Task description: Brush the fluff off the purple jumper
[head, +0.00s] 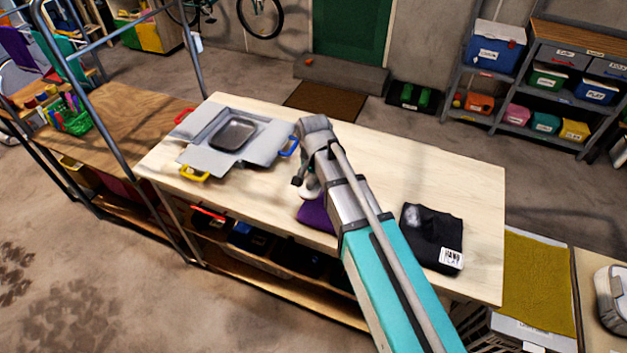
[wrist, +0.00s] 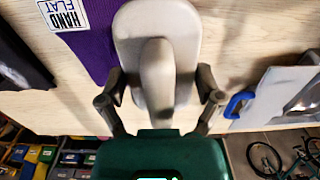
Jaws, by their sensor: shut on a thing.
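The purple jumper (head: 315,217) lies on the wooden table near its front edge, largely hidden behind my arm. In the wrist view the purple cloth (wrist: 95,45) shows at the upper left, with a white "HAND FLAT" label (wrist: 63,13). My gripper (wrist: 160,92) is shut on a pale grey brush (wrist: 158,25), with a finger on each side of its handle. The brush's broad head overlaps the jumper's edge in that view; I cannot tell whether it touches the cloth. No fluff can be made out on the visible purple part.
A dark folded garment (head: 432,232) with a pale grey patch and a label lies to the right. A grey panelled board (head: 205,150) with a dark tray and coloured handles lies to the left. The table's back right (head: 440,170) is clear. A metal rail frame stands at the left.

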